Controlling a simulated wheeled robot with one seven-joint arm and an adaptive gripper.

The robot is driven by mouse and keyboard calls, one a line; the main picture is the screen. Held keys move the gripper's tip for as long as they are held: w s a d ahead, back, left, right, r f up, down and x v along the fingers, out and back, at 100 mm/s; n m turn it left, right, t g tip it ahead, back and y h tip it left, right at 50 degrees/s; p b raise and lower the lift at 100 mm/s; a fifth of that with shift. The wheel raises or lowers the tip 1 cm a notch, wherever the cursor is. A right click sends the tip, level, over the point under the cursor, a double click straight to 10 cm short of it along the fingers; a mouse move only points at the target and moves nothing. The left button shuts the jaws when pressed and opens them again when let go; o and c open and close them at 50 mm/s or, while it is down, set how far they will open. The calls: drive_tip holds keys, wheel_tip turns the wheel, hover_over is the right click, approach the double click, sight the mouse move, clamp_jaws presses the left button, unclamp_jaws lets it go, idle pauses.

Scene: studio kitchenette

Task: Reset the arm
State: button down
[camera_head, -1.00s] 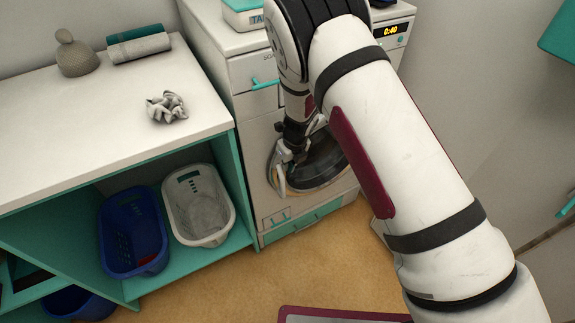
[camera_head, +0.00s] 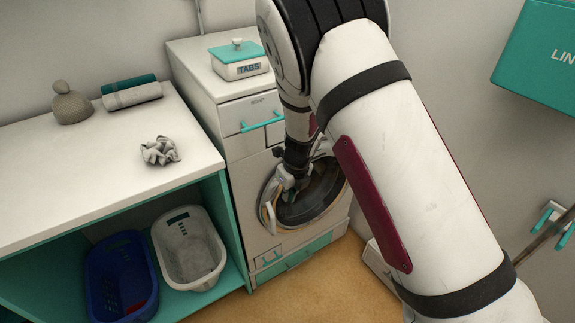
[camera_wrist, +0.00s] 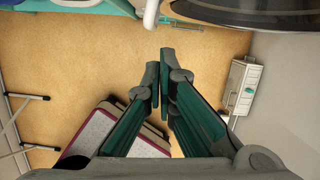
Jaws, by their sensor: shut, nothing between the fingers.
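My arm reaches from the lower right of the head view up and over, then down in front of the washing machine (camera_head: 245,165). My gripper (camera_head: 284,185) hangs by the left side of the machine's round door (camera_head: 322,197). The arm and wrist partly hide the door, and I cannot tell whether the gripper touches it. In the wrist view my gripper (camera_wrist: 160,75) has its fingertips close together, with nothing between them. The floor shows beyond the tips, and the dark door glass (camera_wrist: 245,10) lies at the top edge.
A counter (camera_head: 60,185) at left holds a crumpled grey cloth (camera_head: 160,151), rolled towels (camera_head: 132,94) and a grey knobbed object (camera_head: 71,104). Blue (camera_head: 122,275) and white baskets (camera_head: 189,250) sit below. A TABS box (camera_head: 240,62) stands on the machine. A teal box (camera_head: 540,60) is upper right.

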drive_tip(key=s+d+r+n+y+p, duration=0.1)
drive_tip(key=s+d+r+n, duration=0.3)
drive_tip(key=r, duration=0.5)
drive_tip(key=s+d+r+n+p, duration=0.1)
drive_tip(key=s+d+r+n, duration=0.1)
drive_tip(key=s+r+n, duration=0.5)
drive_tip(key=s+d+r+n+y, duration=0.1)
drive_tip(key=s+d+r+n, duration=0.15)
drive_tip(key=r, duration=0.95)
drive_tip(key=s+d+r+n+h+p, duration=0.1)
drive_tip(key=s+d+r+n, duration=0.2)
drive_tip(key=s, duration=0.4)
drive_tip(key=s+d+r+n+t+h, duration=0.1)
drive_tip(key=s+d+r+n, duration=0.2)
drive_tip(key=s+d+n, duration=0.2)
drive_tip(key=s+d+r+n+t+h+p, duration=0.1)
drive_tip(key=s+d+r+n, duration=0.2)
drive_tip(key=s+n, duration=0.3)
drive_tip(key=s+d, duration=0.1)
drive_tip(key=s, duration=0.3)
drive_tip(key=shift+d+h+p, duration=0.15)
drive_tip(key=shift+h+p, duration=0.15)
drive_tip(key=shift+p, duration=0.05)
drive_tip(key=shift+n, duration=0.25)
